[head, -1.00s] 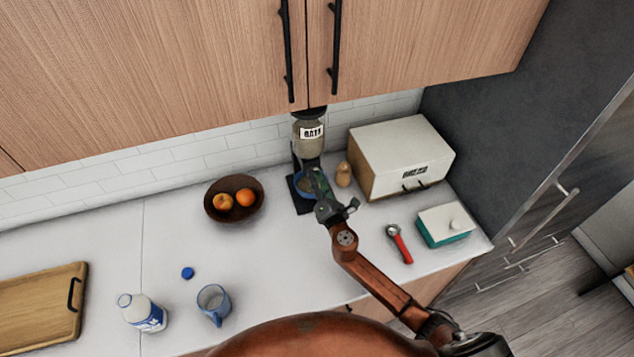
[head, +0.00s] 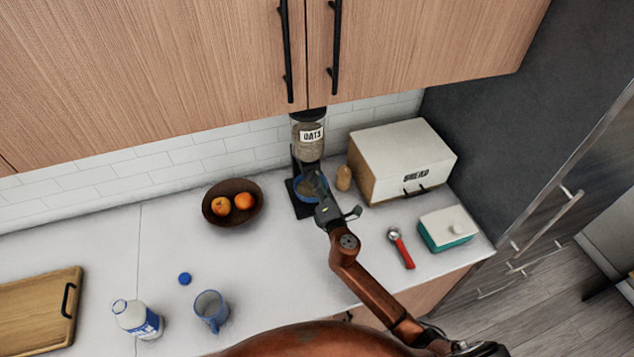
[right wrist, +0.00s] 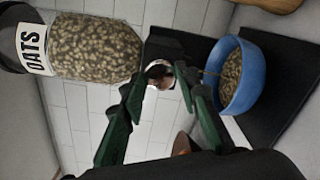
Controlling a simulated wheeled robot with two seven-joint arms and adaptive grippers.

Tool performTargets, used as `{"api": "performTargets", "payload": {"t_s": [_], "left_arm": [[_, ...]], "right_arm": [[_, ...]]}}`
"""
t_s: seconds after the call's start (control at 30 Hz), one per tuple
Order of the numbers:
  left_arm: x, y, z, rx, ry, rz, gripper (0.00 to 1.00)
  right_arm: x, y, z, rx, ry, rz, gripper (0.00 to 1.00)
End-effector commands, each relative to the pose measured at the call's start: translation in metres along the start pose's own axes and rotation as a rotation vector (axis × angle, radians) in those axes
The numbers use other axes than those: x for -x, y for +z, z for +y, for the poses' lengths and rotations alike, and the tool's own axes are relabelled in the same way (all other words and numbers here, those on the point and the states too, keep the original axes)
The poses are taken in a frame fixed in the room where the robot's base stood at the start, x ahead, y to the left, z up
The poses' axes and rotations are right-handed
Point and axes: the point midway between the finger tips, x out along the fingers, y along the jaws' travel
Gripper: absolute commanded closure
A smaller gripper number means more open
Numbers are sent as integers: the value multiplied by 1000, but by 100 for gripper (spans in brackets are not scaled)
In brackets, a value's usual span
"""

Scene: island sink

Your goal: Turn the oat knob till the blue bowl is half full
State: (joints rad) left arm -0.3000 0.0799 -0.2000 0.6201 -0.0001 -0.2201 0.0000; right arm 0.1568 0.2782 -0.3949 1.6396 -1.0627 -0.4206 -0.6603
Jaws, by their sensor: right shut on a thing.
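The oat dispenser (head: 308,139), a clear jar labelled OATS, stands against the back wall. Its jar also shows in the right wrist view (right wrist: 98,48), with oats inside. The knob (right wrist: 160,74) is at the dispenser's outlet. My right gripper (right wrist: 163,76) is shut on the knob, with one finger on each side. In the head view the right gripper (head: 320,200) hides the knob. The blue bowl (right wrist: 258,75) stands on the dispenser's dark base and holds oats. It also shows in the head view (head: 299,188), partly behind my gripper. My left gripper is out of view.
A white bread box (head: 405,155) and a small brown shaker (head: 343,178) are right of the dispenser. A fruit bowl (head: 214,192) is to the left. A red-handled tool (head: 403,250) and a teal box (head: 446,237) lie right of my arm. The upper cabinet (head: 420,45) overhangs the back.

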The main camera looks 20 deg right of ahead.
Motion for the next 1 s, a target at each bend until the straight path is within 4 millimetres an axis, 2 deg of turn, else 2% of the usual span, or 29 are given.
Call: {"api": "performTargets", "payload": {"t_s": [0.1, 0.13, 0.37, 0.73, 0.87, 1.0], "left_arm": [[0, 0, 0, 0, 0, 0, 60], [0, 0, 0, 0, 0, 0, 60], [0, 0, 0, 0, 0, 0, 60], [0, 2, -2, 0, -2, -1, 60], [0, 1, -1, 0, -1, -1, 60], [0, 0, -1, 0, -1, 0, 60]], "right_arm": [[0, 0, -1, 1, -2, 0, 95], [0, 0, -1, 1, -2, 0, 70], [0, 0, -1, 1, -1, 0, 54], [5, 0, -1, 2, -1, 0, 53], [22, 0, -1, 1, -1, 1, 53], [52, 0, -2, 0, -3, 0, 53]]}}
